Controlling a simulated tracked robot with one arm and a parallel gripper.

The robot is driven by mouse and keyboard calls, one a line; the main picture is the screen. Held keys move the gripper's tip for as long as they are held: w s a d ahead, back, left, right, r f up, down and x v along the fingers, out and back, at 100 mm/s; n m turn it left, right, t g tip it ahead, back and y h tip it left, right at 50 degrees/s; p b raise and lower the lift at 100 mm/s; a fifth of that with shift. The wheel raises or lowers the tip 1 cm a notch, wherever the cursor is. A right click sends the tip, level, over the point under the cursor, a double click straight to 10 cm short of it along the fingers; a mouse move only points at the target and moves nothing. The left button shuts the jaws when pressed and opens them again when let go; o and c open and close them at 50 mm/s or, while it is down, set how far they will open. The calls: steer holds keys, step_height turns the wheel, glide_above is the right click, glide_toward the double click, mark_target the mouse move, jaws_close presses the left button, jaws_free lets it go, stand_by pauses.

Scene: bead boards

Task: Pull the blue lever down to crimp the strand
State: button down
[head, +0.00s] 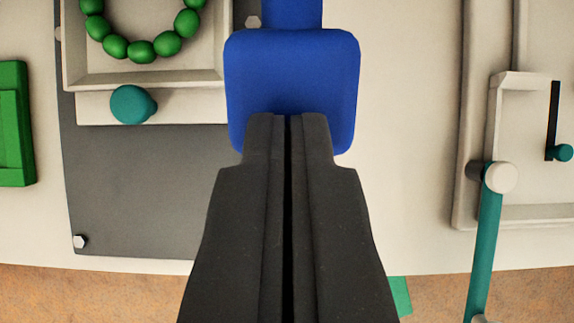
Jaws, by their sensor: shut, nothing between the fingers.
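The blue lever (292,72) comes down from the top edge in the head view and widens into a broad rounded paddle. My gripper (288,118) is shut with nothing between its fingers. Its fingertips overlap the lower part of the paddle in the picture. I cannot tell whether they touch it. A strand of green beads (141,51) lies in a curve in a pale tray (72,66) at the upper left. The lever's upper end is out of view.
A teal knob (131,104) sits below the tray, above a dark grey plate (150,190). A green block (14,125) is at the far left. At right are a teal bar (484,245) with a white cap and a pale panel (510,140) with a black slot and teal knob.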

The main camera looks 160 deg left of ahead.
steer(key=s+a+r, duration=0.3)
steer(key=s+r, duration=0.5)
steer(key=s, duration=0.1)
steer(key=shift+s+r, duration=0.2)
steer(key=shift+r, duration=0.1)
stand_by(0.4)
steer(key=w+a+r+n+t+y, duration=0.1)
steer(key=w+r+t, duration=0.15)
steer(key=r, duration=0.85)
steer(key=w+a+r+n+t+y, duration=0.15)
steer(key=w+r, duration=0.25)
steer(key=r, duration=0.7)
steer(key=s+d+r+t, duration=0.1)
steer(key=s+d+r, duration=0.1)
steer(key=r, duration=0.6)
steer(key=s+d+r+t, duration=0.2)
steer(key=r, duration=0.7)
steer(key=s+d+r+n+t, duration=0.1)
steer(key=s+d+r+t, duration=0.1)
steer(key=r, duration=0.7)
steer(key=shift+d+r+h, duration=0.15)
steer(key=shift+d+h, duration=0.2)
steer(key=shift+d, duration=0.05)
steer(key=shift+w+d, duration=0.1)
